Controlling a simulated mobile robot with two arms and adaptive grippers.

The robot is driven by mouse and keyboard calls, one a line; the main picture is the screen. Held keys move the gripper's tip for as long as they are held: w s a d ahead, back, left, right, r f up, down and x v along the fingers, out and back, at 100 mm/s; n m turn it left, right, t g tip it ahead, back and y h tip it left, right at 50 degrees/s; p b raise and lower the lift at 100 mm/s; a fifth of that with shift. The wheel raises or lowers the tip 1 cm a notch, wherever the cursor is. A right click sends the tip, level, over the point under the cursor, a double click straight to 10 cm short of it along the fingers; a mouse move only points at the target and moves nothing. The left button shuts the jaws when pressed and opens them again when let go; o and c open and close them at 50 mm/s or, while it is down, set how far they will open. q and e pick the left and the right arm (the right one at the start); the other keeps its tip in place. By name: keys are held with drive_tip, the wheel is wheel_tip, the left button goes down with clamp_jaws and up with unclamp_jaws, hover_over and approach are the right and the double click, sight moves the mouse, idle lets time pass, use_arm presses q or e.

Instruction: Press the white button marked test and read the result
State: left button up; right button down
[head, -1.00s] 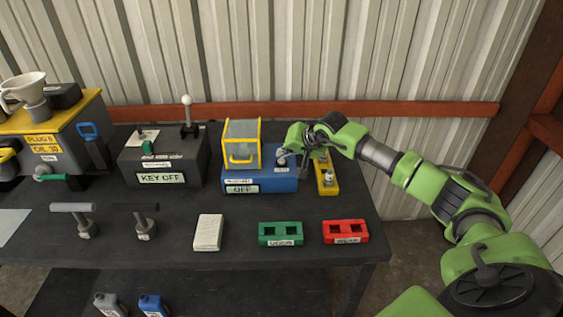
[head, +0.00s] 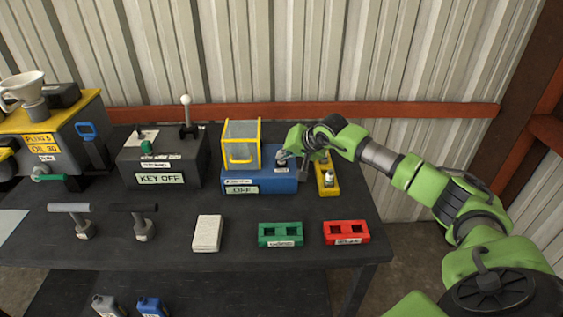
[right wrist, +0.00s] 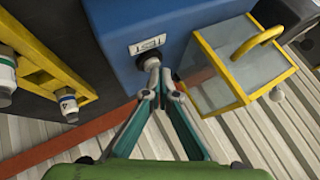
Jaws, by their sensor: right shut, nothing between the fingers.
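The blue tester box (head: 262,186) sits toward the back of the dark bench, and its front label reads OFF. A yellow-framed clear guard (head: 241,148) stands on its left part. The white button (right wrist: 151,63) shows in the right wrist view beside a label reading TEST (right wrist: 147,44), partly hidden by my fingertips. My right gripper (head: 285,157) is shut and empty, its tips at the button. It also shows in the right wrist view (right wrist: 160,82). The tips look touching or very close; I cannot tell whether the button is pressed in. My left gripper is out of view.
A yellow holder (head: 328,188) with small white-topped pieces stands just right of the tester. A dark KEY OFF box (head: 160,178) with a lever is to the left. Green (head: 281,234) and red (head: 346,232) trays and a white pad (head: 207,233) lie in front.

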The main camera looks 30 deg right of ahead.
sight(283, 162)
drive_tip(key=shift+f, duration=0.25)
drive_tip(key=shift+r, duration=0.15)
idle(0.4)
drive_tip(key=shift+r, duration=0.65)
drive_tip(key=shift+r+p, duration=1.2)
drive_tip(key=shift+r, duration=1.35)
